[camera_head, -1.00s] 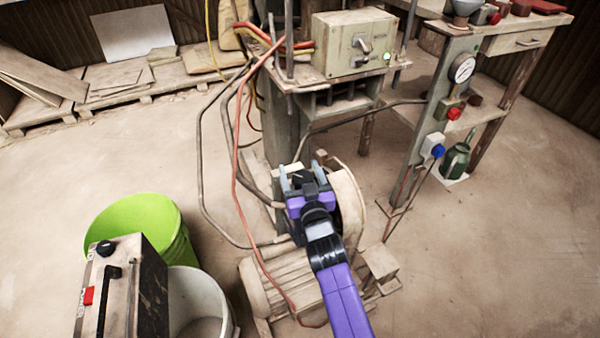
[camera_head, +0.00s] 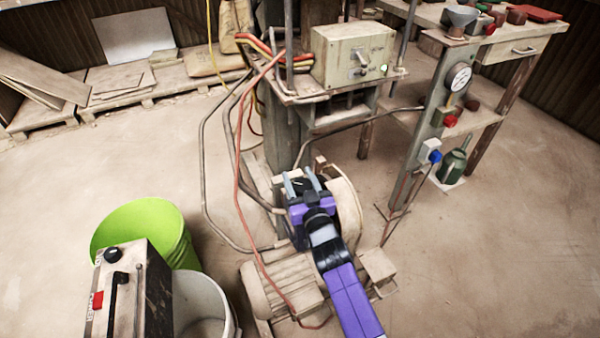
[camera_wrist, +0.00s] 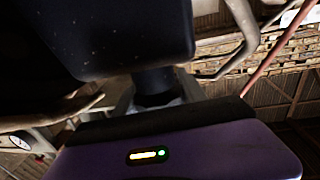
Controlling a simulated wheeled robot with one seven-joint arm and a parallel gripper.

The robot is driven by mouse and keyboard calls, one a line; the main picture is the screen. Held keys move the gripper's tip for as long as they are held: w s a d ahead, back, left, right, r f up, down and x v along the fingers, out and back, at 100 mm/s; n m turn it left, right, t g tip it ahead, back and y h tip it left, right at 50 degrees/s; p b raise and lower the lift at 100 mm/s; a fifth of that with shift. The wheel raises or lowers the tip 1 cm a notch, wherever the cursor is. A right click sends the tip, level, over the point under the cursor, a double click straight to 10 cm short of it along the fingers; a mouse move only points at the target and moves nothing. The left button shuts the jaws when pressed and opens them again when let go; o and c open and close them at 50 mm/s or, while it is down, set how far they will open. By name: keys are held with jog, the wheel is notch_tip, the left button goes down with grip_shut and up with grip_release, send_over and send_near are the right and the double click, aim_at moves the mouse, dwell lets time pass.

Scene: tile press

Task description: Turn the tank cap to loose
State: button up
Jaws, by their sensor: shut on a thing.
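My gripper (camera_head: 301,181), purple and black with two grey fingers, is at the pump unit (camera_head: 345,205) below the post in the head view. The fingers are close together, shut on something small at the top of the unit. From the place of the fingers, I take it for the tank cap, but the gripper hides it, so its turn position cannot be read. In the wrist view, dark shapes and the purple gripper housing (camera_wrist: 180,155) with a lit indicator fill much of the picture. The fingertips and the cap cannot be made out there.
Hoses (camera_head: 237,150) run close to the left of my gripper. The control box (camera_head: 352,55) stands on a shelf above. A green bucket (camera_head: 180,225), a white bucket (camera_head: 205,285) and a switch box (camera_head: 155,300) are at lower left. Open floor lies right.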

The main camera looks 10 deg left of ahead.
jog(key=shift+s+a+r+n+g+y+p, duration=0.15)
jog(key=shift+a+r+n+g+y+p, duration=0.25)
jog(key=shift+n+y+p, duration=0.6)
jog(key=shift+p, duration=0.35)
jog(key=shift+s+f+g+y, duration=0.15)
jog(key=shift+f+g+y, duration=0.15)
jog(key=shift+g+y, duration=0.15)
jog(key=shift+s+f, duration=0.1)
jog(key=shift+f, duration=0.05)
jog(key=o, duration=1.4)
jog(key=shift+d, duration=0.1)
jog(key=shift+c, duration=0.2)
jog(key=shift+d, duration=0.15)
